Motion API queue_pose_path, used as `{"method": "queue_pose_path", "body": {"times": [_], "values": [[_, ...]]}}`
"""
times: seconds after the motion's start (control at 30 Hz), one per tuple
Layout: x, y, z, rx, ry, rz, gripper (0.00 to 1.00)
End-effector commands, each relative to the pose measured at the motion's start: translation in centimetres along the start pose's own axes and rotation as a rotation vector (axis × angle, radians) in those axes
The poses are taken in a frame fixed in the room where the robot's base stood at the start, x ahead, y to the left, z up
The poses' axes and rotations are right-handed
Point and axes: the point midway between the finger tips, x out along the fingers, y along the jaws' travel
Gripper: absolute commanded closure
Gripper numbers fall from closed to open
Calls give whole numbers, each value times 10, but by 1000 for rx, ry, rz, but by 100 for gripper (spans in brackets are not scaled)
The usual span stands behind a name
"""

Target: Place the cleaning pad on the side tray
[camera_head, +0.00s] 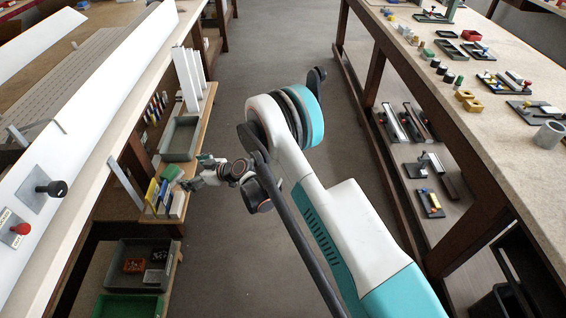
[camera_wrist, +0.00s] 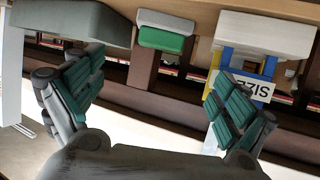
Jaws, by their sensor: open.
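The cleaning pad appears to be the small block with a green layer and a pale grey layer (camera_wrist: 163,38), at the top middle of the wrist view. In the head view a small green piece (camera_head: 171,172) on the left side shelf looks like the same pad. My gripper (camera_wrist: 158,92) is open, its two green-padded fingers wide apart with nothing between them. The pad lies beyond the fingertips, apart from them. In the head view my gripper (camera_head: 188,178) is beside the shelf, close to the pad. A grey tray (camera_head: 180,155), likely the side tray, sits farther back on that shelf.
Yellow and blue upright cards (camera_head: 156,193) stand close to my gripper; a label reading "SIZE" shows upside down in the wrist view. White upright profiles (camera_head: 188,80) stand behind the tray. A dark bin (camera_head: 138,258) is lower down. The aisle floor (camera_head: 222,95) is clear.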

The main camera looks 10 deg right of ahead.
Motion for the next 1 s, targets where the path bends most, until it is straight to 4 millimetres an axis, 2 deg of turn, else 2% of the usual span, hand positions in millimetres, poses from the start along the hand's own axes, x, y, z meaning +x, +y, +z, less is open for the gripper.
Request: {"method": "queue_pose_path", "body": {"times": [0.17, 0.27, 0.37, 0.5, 0.7, 1.0], "values": [[-6, 4, -8, 6, -7, 6, 6], [-20, 14, -26, 23, -28, 22, 6], [-44, 27, -53, 51, -59, 46, 6], [-86, 43, -91, 95, -108, 89, 6], [-154, 55, -134, 162, -176, 155, 6], [-264, 52, -178, 267, -269, 269, 6]]}}
